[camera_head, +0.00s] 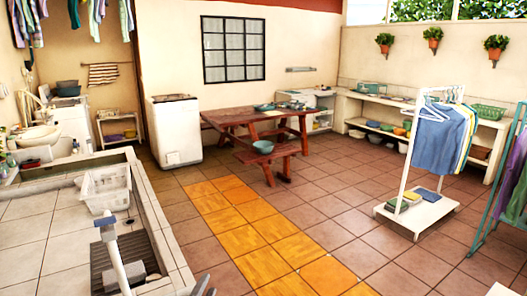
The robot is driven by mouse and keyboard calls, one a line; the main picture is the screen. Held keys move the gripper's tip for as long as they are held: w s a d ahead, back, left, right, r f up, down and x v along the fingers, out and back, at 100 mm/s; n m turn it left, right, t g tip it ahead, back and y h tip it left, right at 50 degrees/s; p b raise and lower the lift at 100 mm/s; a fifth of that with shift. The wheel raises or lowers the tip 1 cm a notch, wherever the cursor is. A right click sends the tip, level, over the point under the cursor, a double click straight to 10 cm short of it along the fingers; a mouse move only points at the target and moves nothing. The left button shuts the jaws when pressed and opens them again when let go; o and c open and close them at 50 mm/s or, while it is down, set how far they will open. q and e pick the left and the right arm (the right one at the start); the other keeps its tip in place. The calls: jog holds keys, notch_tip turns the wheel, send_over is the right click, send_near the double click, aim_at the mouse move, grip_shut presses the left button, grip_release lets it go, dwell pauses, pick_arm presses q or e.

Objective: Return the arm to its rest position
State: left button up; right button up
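My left arm (118,262) rises from the bottom left over the tiled washbasin counter. My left gripper (105,222) is at its upper end, small and dark, just in front of a white plastic basket (106,190). I cannot tell whether its fingers are apart, or whether it touches the basket. Nothing is clearly visible in it.
The tiled counter (40,240) has a dark ribbed drainboard (145,255) close to my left arm. A white washer (173,130), a wooden table (240,117) and a white clothes rack (405,165) stand beyond. The orange-tiled floor strip (250,235) is clear.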

pick_arm(q)
jog(key=s+a+f+n+g+y, duration=0.1)
jog(key=s+a+f+n+g, duration=0.1)
jog(key=s+f+n, duration=0.3)
jog(key=s+a+f+n+g+y, duration=0.1)
jog(key=s+a+f+g, duration=0.15)
jog(key=s, duration=0.55)
jog(key=s+a+f+n+g, duration=0.1)
jog(key=s+f+n+g, duration=0.15)
jog(key=s, duration=0.75)
jog(key=s+f+n+g, duration=0.2)
jog(key=s+n+g, duration=0.1)
jog(key=s, duration=0.8)
jog(key=s+a+f+n+g, duration=0.1)
jog(key=s+f+n+g, duration=0.15)
jog(key=s, duration=0.75)
notch_tip(320, 180, down, 31)
jog(key=s+g+b, duration=0.1)
jog(key=g+b, duration=0.1)
jog(key=b, duration=0.1)
jog(key=s+a+f+g+b, duration=0.1)
jog(key=s+a+f+b, duration=0.1)
jog(key=s+f, duration=1.6)
notch_tip(320, 180, down, 3)
jog(key=shift+s+a+r+m+b, duration=0.15)
jog(key=shift+a+m+b, duration=0.25)
jog(key=shift+b, duration=0.3)
